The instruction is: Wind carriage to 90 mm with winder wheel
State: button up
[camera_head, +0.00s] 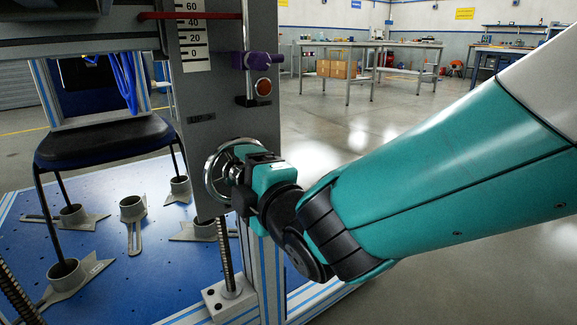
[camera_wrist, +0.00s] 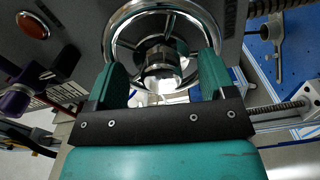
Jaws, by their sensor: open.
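The winder wheel (camera_head: 209,178) is a chrome spoked handwheel on the front of the grey column. My gripper (camera_head: 238,172) is at this wheel and hides part of it. My open gripper (camera_wrist: 161,82) has one green finger on each side of the wheel's hub. I cannot tell whether the fingers touch it.
A purple clamp (camera_head: 258,61) and a red button (camera_head: 263,87) are above the wheel; the button also shows in the wrist view (camera_wrist: 32,25).

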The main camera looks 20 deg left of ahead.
jog(key=shift+w+a+r, duration=0.2)
jog(key=c, duration=0.7)
jog(key=m+b, duration=0.2)
jog(key=shift+w+d+f+m, duration=0.1)
jog(key=shift+f+m, duration=0.2)
jog(key=shift+f, duration=0.05)
jog(key=shift+m+b, duration=0.5)
jog(key=shift+m, duration=0.4)
jog(key=shift+r+m, duration=0.2)
jog(key=shift+m, duration=0.8)
jog(key=shift+f+m+b, duration=0.25)
jog(key=shift+m+b, duration=0.45)
jog(key=shift+b, duration=0.2)
jog(key=m+b, duration=0.1)
jog(key=m, duration=0.2)
jog(key=shift+b, duration=0.35)
jog(key=shift+c, duration=0.2)
jog(key=shift+r+m, duration=0.1)
jog(key=shift+m, duration=0.8)
